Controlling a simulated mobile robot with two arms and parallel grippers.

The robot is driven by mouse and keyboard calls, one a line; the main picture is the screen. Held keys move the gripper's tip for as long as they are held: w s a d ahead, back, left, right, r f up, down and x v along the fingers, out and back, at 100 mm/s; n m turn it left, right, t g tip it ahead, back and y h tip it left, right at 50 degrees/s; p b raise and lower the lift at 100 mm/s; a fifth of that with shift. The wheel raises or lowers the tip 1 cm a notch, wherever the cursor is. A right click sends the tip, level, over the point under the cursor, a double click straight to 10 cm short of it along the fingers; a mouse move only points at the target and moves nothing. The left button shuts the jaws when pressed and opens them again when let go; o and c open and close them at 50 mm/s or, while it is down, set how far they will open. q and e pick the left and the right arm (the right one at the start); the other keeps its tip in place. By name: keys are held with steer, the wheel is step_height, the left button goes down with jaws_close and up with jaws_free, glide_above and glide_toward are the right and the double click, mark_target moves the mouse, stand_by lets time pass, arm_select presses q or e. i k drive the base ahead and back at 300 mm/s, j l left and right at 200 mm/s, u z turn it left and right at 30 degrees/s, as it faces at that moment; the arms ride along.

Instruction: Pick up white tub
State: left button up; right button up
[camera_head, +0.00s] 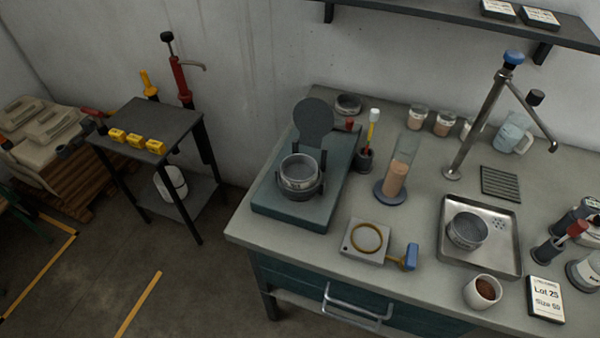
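A small white round tub (471,297) with brown contents stands upright near the front edge of the bench, at the lower right in the head view. It is just below a metal tray (484,263) and left of a white label card (546,299). Another white rounded container (171,184) sits on the lower shelf of the small dark side table, partly hidden by the table's leg and top. I cannot tell for certain which one is the named tub. Neither of my grippers shows in the head view.
The tray holds a grey metal cup (467,231). A square plate with a yellow ring (366,241), a blue-handled tool (411,257) and a teal device (294,216) stand to the left. A tall tap-like post (478,121) rises behind. The floor in front is clear.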

mark_target(485, 290)
steer(key=z, duration=1.7)
steer(key=l+u, duration=0.1)
steer(key=u, duration=0.3)
steer(key=l+u, duration=0.15)
steer(key=u, duration=0.3)
steer(key=l+u, duration=0.1)
steer(key=u, duration=0.3)
steer(key=l+u, duration=0.2)
steer(key=l, duration=0.2)
steer(key=k+l+u, duration=0.2)
steer(key=l, duration=0.15)
steer(key=l+u, duration=0.2)
steer(key=l, duration=0.2)
steer(key=k+l+u, duration=0.4)
steer(key=l, duration=0.25)
